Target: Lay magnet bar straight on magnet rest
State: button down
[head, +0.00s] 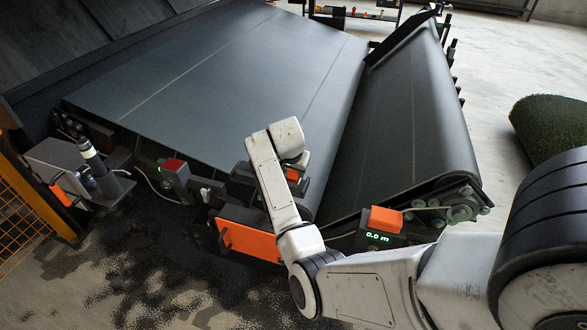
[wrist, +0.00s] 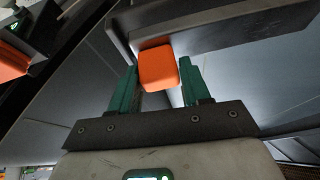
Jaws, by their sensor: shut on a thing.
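The magnet bar (wrist: 225,25), as I take it, is a long dark bar with an orange grip block (wrist: 158,66). My gripper (wrist: 159,72) is shut on that orange block, with a green finger on each side. In the head view the orange block (head: 292,174) shows just below my wrist, above the near edge of the wide belt. Parts of the dark bar (head: 240,173) stick out on either side of my arm. Whether the bar touches anything below is hidden. I cannot tell for certain which part is the magnet rest.
An orange panel (head: 250,241) stands below my forearm. A display box reading 0.0 m (head: 377,238) with an orange top is to its right. The narrow belt (head: 400,115) slopes at right. A red-topped box (head: 174,175) and a grey stand (head: 75,170) are at left. A turf roll (head: 552,128) lies far right.

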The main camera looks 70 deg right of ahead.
jog(key=shift+f, duration=0.6)
jog(key=shift+c, duration=0.6)
grip_release()
jog(key=v, duration=1)
jog(key=shift+a+r, duration=0.25)
jog(key=shift+r, duration=0.05)
jog(key=shift+s, duration=0.15)
